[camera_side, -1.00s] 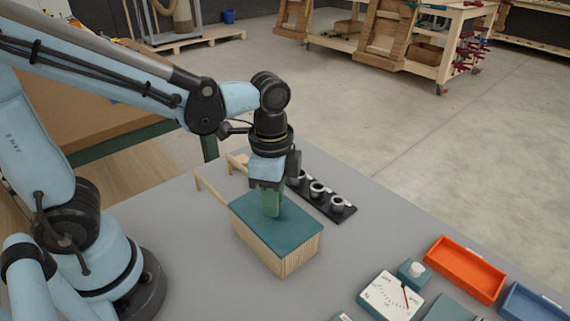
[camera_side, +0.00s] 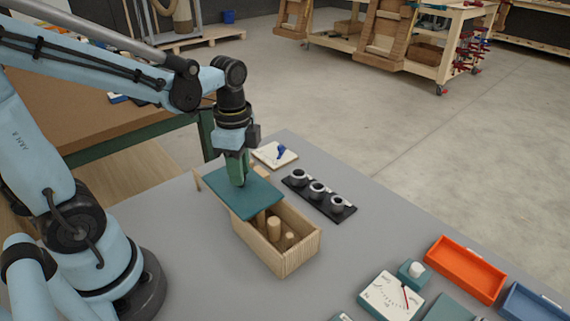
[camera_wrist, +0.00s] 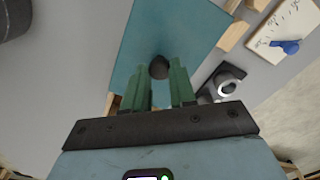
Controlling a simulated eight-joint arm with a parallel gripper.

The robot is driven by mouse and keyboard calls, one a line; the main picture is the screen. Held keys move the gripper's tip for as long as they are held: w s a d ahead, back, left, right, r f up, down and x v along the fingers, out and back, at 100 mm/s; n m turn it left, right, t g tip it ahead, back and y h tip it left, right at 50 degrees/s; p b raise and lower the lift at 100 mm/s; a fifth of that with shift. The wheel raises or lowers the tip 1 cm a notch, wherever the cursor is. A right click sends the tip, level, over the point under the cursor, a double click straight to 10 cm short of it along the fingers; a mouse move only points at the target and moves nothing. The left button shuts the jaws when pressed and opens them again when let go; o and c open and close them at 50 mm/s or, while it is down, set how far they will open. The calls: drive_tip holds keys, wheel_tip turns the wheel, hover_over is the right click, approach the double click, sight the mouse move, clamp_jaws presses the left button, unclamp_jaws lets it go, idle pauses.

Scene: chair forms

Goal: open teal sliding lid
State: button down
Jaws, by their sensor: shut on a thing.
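The teal sliding lid (camera_side: 232,190) is slid back toward the far left of the wooden box (camera_side: 272,262) and rests over its far end and the wooden rails. The near part of the box is uncovered and shows several wooden pegs (camera_side: 273,230) inside. My gripper (camera_side: 238,180) is at the lid's top, its green fingers shut on the dark round knob (camera_wrist: 159,67). The lid (camera_wrist: 190,25) fills the upper middle of the wrist view. In the side view my fingers hide the knob.
A black strip with three round grey holders (camera_side: 318,191) lies right of the box. A white board with a blue piece (camera_side: 275,153) lies behind it. A dial gauge (camera_side: 390,297), an orange tray (camera_side: 466,268) and a blue tray (camera_side: 532,302) are at the front right.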

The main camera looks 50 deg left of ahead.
drive_tip(key=shift+a, duration=2.4)
drive_tip(key=c, duration=0.9)
unclamp_jaws()
wheel_tip(320, 180, up, 12)
